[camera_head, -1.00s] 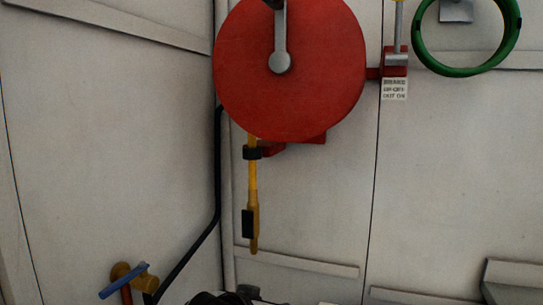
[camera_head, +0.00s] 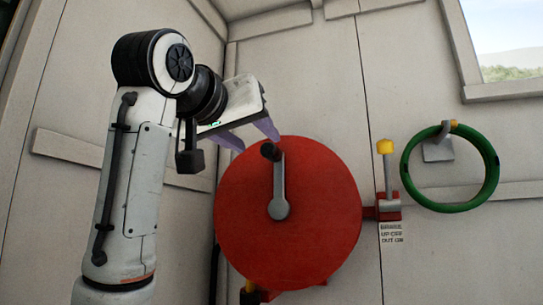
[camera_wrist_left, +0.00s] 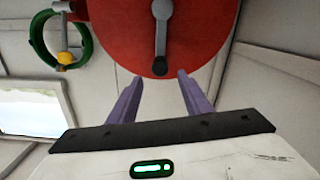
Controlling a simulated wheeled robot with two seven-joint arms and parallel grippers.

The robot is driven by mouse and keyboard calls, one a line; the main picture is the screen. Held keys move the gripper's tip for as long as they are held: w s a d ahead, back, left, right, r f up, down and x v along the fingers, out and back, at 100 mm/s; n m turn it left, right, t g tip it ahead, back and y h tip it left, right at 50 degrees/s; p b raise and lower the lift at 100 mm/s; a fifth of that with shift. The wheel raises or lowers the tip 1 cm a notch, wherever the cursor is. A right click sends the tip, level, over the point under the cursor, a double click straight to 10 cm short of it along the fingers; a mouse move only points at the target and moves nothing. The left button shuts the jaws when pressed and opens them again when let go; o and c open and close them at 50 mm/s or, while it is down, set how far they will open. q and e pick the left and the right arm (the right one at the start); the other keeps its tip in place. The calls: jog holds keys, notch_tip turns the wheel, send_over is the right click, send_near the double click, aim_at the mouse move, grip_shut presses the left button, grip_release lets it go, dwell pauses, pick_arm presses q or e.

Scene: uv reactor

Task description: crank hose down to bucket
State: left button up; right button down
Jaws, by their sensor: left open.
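A round red hose reel (camera_head: 310,225) is mounted on the pale wall. Its grey crank (camera_head: 279,190) points up from the hub, with a black knob (camera_head: 269,151) at the top end. My left gripper (camera_head: 259,137) is up by the reel's top edge, near the knob, open and empty. In the left wrist view, the knob (camera_wrist_left: 159,68) lies beyond and between the two purple fingers (camera_wrist_left: 153,88), apart from them. The hose end below the reel is mostly cut off by the lower picture edge, with only a bit of yellow (camera_head: 249,287) showing. No bucket is in view.
A brake lever with a yellow knob (camera_head: 385,147) stands right of the reel, above a small printed label (camera_head: 391,233). A window (camera_head: 503,50) is at the upper right.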

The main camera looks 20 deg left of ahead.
aim_at(271, 161)
pick_arm(q)
jog(key=w+p, duration=0.3)
jog(key=w, duration=0.5)
jog(key=shift+w+d+r, duration=0.1)
jog(key=shift+w+d, duration=0.05)
jog(key=shift+w, duration=0.85)
grip_shut()
